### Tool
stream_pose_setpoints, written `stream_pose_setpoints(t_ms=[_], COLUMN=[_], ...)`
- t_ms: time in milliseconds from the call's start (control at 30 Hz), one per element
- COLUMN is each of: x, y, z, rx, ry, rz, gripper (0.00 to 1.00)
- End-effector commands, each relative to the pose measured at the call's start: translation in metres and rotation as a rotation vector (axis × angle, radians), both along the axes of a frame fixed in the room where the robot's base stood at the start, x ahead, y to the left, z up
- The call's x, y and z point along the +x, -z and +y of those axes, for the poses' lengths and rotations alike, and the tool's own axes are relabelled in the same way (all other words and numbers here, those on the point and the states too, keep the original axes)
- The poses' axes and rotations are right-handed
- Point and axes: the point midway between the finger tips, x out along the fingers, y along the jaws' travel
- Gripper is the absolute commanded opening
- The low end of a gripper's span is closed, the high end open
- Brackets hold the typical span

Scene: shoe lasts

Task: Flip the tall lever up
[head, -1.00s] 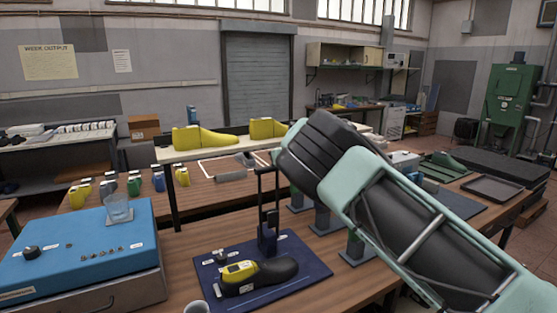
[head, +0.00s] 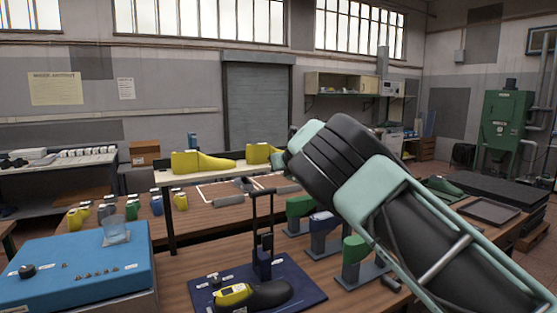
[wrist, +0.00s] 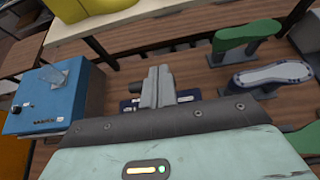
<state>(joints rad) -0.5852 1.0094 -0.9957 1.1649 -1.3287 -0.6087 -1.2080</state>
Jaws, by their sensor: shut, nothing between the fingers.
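The tall lever (head: 271,215) is a thin black two-bar frame with a crossbar, standing upright from a dark block on a navy board (head: 312,290). A black and yellow shoe-shaped piece (head: 262,294) lies in front of it on the board. My gripper (wrist: 158,82) shows in the wrist view with its grey fingers together and nothing between them. Part of the navy board (wrist: 128,107) shows beside the fingers there; I cannot make out the lever in that view. In the head view my arm's end is up and right of the lever, and the fingers are hidden.
Green and blue lasts on stands (head: 322,224) are right of the lever, partly behind my arm. A blue box (head: 75,262) with a knob and a glass (head: 116,231) is at left. Behind, a raised shelf (head: 215,176) bears yellow lasts.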

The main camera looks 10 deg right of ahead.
Motion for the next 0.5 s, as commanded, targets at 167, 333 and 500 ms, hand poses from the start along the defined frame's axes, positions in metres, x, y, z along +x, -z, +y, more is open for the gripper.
stream_pose_setpoints(t_ms=[167, 333, 500], x=[-0.001, -0.002, -0.002], y=[-0.026, -0.037, -0.038], z=[0.0, -0.001, -0.001], rx=[0.0, 0.0, 0.0], ry=[-0.001, 0.0, 0.001], rz=[-0.002, 0.0, 0.0], gripper=[0.0, 0.0, 0.0])
